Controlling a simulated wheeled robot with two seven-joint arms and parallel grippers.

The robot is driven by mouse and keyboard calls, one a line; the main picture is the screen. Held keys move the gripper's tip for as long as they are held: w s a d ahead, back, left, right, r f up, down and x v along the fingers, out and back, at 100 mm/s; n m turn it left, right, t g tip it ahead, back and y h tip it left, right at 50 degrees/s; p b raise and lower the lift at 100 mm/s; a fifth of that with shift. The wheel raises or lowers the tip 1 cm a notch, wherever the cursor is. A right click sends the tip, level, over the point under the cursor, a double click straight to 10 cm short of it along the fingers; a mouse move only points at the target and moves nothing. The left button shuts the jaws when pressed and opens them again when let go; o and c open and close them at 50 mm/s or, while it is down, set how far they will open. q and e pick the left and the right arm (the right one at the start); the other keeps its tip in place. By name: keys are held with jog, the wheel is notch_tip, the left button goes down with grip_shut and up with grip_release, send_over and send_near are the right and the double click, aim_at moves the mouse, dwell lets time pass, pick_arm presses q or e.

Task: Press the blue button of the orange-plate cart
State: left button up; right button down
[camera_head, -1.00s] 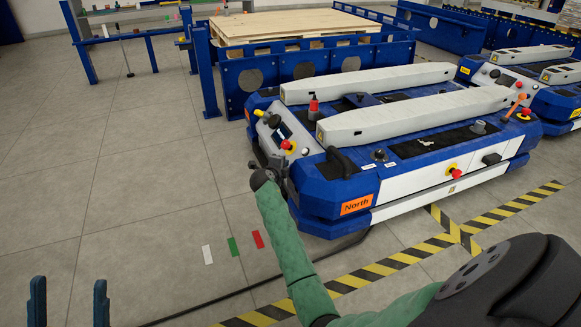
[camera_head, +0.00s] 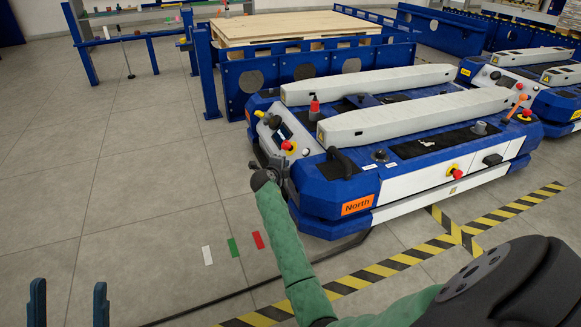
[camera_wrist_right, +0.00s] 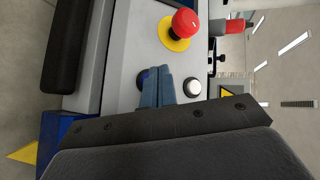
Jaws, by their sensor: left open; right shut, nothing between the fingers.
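The cart with the orange plate marked "North" (camera_head: 357,204) stands right of centre, blue and white with two pale rails on top. Its sloped control panel (camera_wrist_right: 120,65) fills much of the right wrist view. The blue button (camera_wrist_right: 143,77) is partly hidden behind my right fingertips. My right gripper (camera_wrist_right: 158,72) is shut and empty, its tips over the blue button; I cannot tell whether they touch it. In the head view my right arm reaches the cart's left end, where the fingers are hard to make out. My left gripper (camera_head: 69,290) is open and empty at bottom left.
Close to the blue button are a red mushroom button on a yellow base (camera_wrist_right: 184,24) and a white button (camera_wrist_right: 192,89). Another cart (camera_head: 540,95) stands at right. A blue rack with wooden boards (camera_head: 290,25) is behind.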

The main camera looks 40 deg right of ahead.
jog(key=shift+s+d+f, duration=0.35)
jog(key=shift+d+f, duration=0.45)
jog(key=shift+d, duration=0.05)
jog(key=shift+s+f+b, duration=0.1)
jog(key=shift+b, duration=0.3)
jog(key=shift+a+g, duration=0.1)
jog(key=shift+g, duration=0.2)
jog(key=shift+a+r, duration=0.35)
jog(key=shift+a, duration=0.1)
jog(key=shift+w+a+r, duration=0.25)
jog(key=shift+a+r, duration=0.4)
jog(key=shift+r, duration=0.1)
jog(key=shift+w+a+r, duration=0.2)
jog(key=shift+a+r, duration=0.45)
jog(key=shift+r, duration=0.05)
jog(key=shift+a, duration=0.1)
